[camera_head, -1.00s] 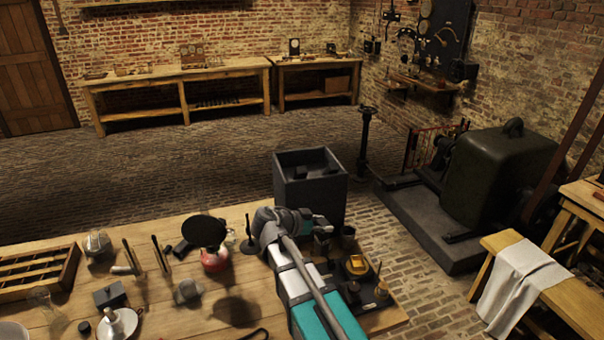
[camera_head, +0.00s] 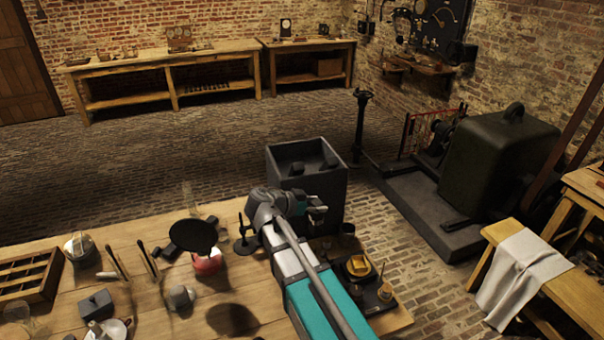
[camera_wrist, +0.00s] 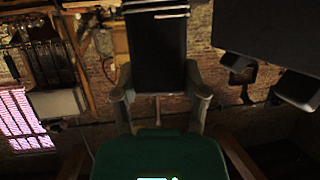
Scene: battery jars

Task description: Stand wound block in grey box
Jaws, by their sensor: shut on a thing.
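The grey box (camera_head: 305,195), open at the top, stands on the brick floor just beyond the table's far edge. Dark lumps show inside it, too dim to name. My gripper (camera_head: 318,209) is in front of the box's near side in the head view, seen mostly from behind. In the wrist view my gripper (camera_wrist: 160,98) is shut on the wound block (camera_wrist: 156,55), a dark upright slab with pale bands across its upper end. In the head view the block cannot be made out behind my arm.
The wooden table (camera_head: 140,265) holds a black disc on a red base (camera_head: 194,238), a compartment tray (camera_head: 28,275) and small tools. A black tray (camera_head: 362,283) with yellow items is right of my arm. A large machine (camera_head: 500,165) stands right of the box.

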